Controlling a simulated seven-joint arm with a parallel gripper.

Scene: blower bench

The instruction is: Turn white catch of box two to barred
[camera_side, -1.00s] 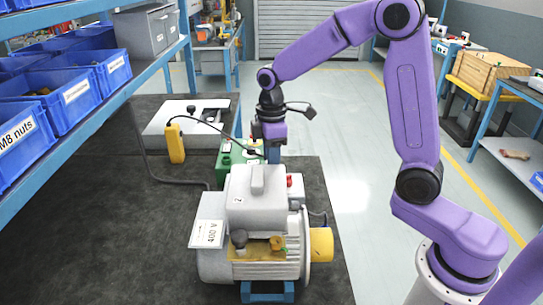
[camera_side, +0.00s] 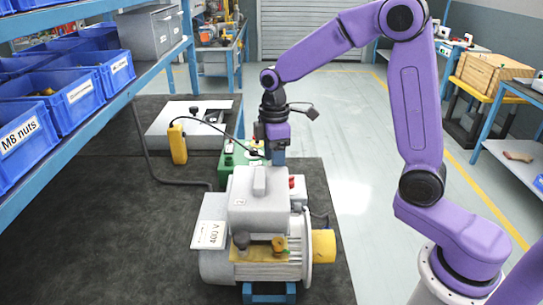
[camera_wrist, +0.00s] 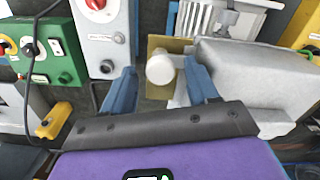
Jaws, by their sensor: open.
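Box two (camera_side: 259,214) is the grey box marked 2 on top of a grey finned motor (camera_side: 222,266). In the wrist view it is the grey block (camera_wrist: 262,82) at right. A white round catch (camera_wrist: 160,69) stands on a brass plate beside it. My gripper (camera_wrist: 160,72) is open, with one blue finger on each side of the catch; I cannot tell whether they touch it. In the side view my gripper (camera_side: 277,158) is low behind box two, which hides the white catch. A dark knob (camera_side: 241,240) and an orange knob (camera_side: 279,244) sit on the near brass plate.
A green box (camera_wrist: 55,52) and a grey panel with a red knob (camera_wrist: 96,5) stand close to my fingers. A yellow handset (camera_side: 177,144) with a black cable lies nearby. A shelf of blue bins (camera_side: 25,135) lines the left.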

